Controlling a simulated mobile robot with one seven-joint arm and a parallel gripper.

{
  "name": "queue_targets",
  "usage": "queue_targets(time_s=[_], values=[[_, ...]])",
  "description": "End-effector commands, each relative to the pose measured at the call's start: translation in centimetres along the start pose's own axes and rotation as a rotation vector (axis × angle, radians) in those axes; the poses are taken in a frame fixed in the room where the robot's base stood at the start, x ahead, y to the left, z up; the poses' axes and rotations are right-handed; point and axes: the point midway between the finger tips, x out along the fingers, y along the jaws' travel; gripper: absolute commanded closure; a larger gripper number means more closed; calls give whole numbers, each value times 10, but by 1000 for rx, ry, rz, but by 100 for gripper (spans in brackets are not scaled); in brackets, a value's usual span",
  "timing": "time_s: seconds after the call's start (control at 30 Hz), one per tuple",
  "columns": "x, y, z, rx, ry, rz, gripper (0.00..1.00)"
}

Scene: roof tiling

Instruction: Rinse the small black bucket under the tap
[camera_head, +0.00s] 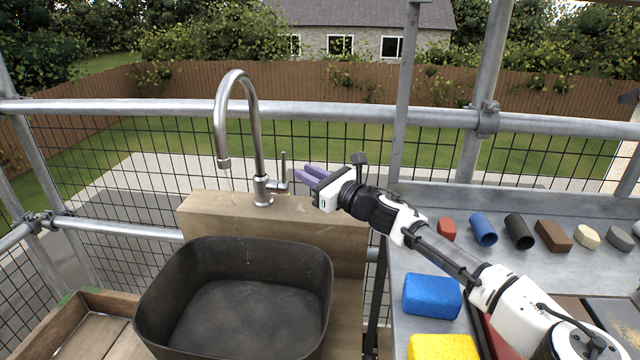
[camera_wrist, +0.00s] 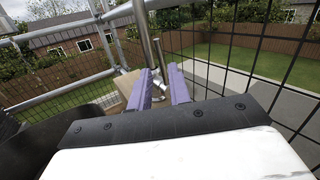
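A wide black open-topped tub (camera_head: 190,315), the only black vessel in view, stands upright below the tap; its inside looks empty. The metal tap (camera_head: 254,130) has a high curved neck on a wooden block, with its spout over the tub. No water stream shows. The tap's lever (camera_head: 283,172) stands upright on its right side. My gripper (camera_head: 309,175), with purple fingers, is just right of the lever. In the wrist view the fingers (camera_wrist: 163,88) are apart, with the lever (camera_wrist: 158,55) around the gap between their tips. I cannot tell whether they touch it.
A metal bench (camera_head: 400,240) at right holds a blue sponge (camera_head: 432,297), a yellow sponge (camera_head: 443,347) and several small blocks and tubes. A wooden crate (camera_head: 112,300) lies at left of the tub. Scaffold rails (camera_head: 330,110) and mesh stand behind the tap.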

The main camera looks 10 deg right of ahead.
Motion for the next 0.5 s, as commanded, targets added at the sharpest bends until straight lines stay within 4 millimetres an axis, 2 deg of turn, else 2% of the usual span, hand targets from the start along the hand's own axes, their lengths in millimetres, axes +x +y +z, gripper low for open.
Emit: queue_targets(time_s=[0.03, 0.2, 0.5], values=[[-10, 0, -1, -1, 0, -2, 81], [-29, 0, 0, 0, -1, 0, 81], [-34, 1, 0, 0, 0, 1, 81]])
